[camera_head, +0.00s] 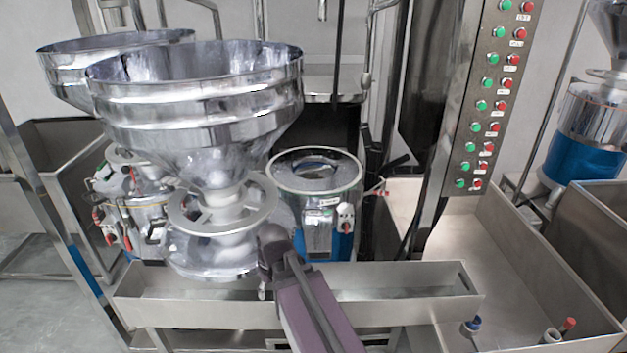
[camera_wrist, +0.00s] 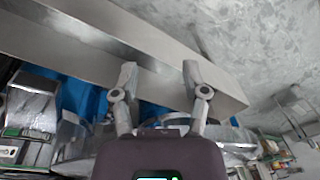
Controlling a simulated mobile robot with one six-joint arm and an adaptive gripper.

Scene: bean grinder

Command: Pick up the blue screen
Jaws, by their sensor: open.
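No item stands out clearly as a blue screen. A small blue-capped object (camera_head: 471,325) sits at the lower right in the head view; its kind is unclear. Blue panels also show on the grinder body (camera_head: 335,246) behind the trough. In the wrist view, a blue surface (camera_wrist: 90,98) lies beyond the left finger, partly hidden. My gripper (camera_head: 272,248) is over the metal trough, close to the lower disc of the big funnel. In the wrist view its two fingers (camera_wrist: 160,80) are apart, with nothing seen held between them.
A large steel funnel (camera_head: 200,105) stands at the left, with another hopper behind it. A long trough (camera_head: 400,308) crosses the front. A button column (camera_head: 489,90) rises at the right, beside a deep steel bin (camera_head: 520,255). A red-capped object (camera_head: 568,325) is at the lower right.

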